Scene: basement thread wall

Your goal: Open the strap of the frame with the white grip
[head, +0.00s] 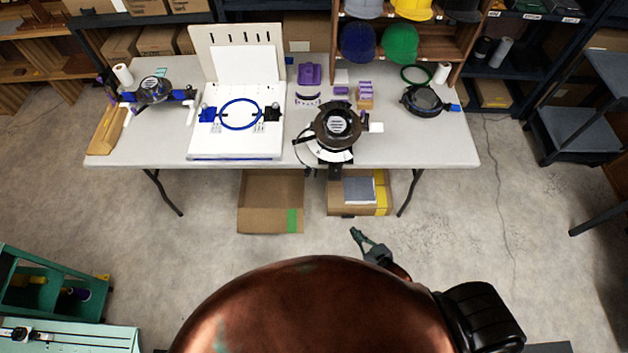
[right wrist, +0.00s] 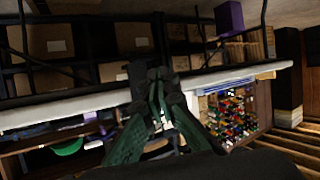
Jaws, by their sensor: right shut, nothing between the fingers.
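My right gripper (head: 355,235) is over the floor in front of the table, apart from everything on it. In the right wrist view its dark green fingers (right wrist: 158,82) are together and empty. At the table's left end is a dark round device (head: 154,90) with blue side parts and a white grip-like piece (head: 191,113). A black round device (head: 337,125) stands front centre, with a small white block (head: 376,127) at its right. A dark round frame (head: 424,98) with a blue end lies at the right. No strap can be made out clearly. My left gripper is not in view.
The white table (head: 430,150) holds a white board stand (head: 236,140) with a blue ring, and small purple items. Cardboard boxes (head: 268,202) stand under it. Shelves with helmets (head: 400,43) are behind. A dark rack (head: 585,110) is at right.

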